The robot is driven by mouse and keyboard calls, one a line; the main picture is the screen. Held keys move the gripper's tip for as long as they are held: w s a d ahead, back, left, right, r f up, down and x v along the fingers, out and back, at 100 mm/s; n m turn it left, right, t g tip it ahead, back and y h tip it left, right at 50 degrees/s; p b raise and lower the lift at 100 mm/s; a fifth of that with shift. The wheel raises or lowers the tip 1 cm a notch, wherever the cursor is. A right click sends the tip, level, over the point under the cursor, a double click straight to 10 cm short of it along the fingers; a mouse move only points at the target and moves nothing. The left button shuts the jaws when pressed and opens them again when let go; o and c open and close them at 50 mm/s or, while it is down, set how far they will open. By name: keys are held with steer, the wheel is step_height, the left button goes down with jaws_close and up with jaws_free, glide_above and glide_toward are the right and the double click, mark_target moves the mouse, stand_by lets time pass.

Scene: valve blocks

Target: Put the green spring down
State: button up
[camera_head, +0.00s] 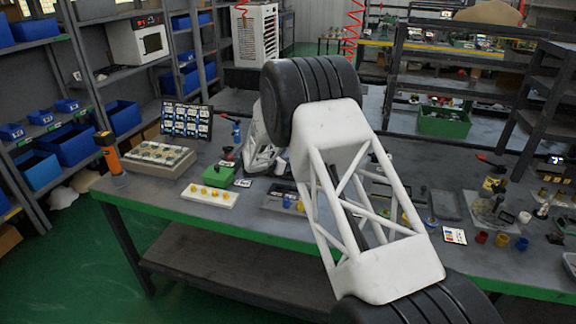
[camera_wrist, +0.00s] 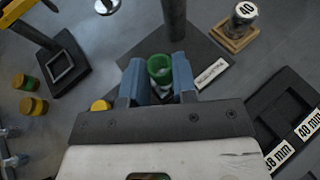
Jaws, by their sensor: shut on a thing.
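In the wrist view my gripper (camera_wrist: 159,80) has its two blue-grey fingers closed on the sides of a green spring (camera_wrist: 160,68). The spring looks like a short green cylinder with a darker round top, and its lower part is hidden by the gripper body. It is over or on a dark plate (camera_wrist: 140,53) with an upright dark post (camera_wrist: 174,20) just beyond it. I cannot tell whether the spring touches the plate. In the head view my own arm covers the middle of the bench, and the fingers and spring cannot be made out.
A white label (camera_wrist: 210,74) lies right of the fingers. A white piece marked 40 (camera_wrist: 243,14) stands on a wooden base. A black square frame (camera_wrist: 62,66), green-yellow cylinders (camera_wrist: 30,84) and a yellow piece (camera_wrist: 100,105) lie left. Dark labelled trays (camera_wrist: 283,120) are at right.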

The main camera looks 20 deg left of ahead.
steer(key=shift+f, duration=0.25)
steer(key=shift+f, duration=0.1)
steer(key=o, duration=0.9)
steer(key=shift+s+r, duration=0.1)
steer(key=shift+r, duration=0.1)
steer(key=v, duration=1.2)
steer(key=shift+f, duration=0.1)
stand_by(0.3)
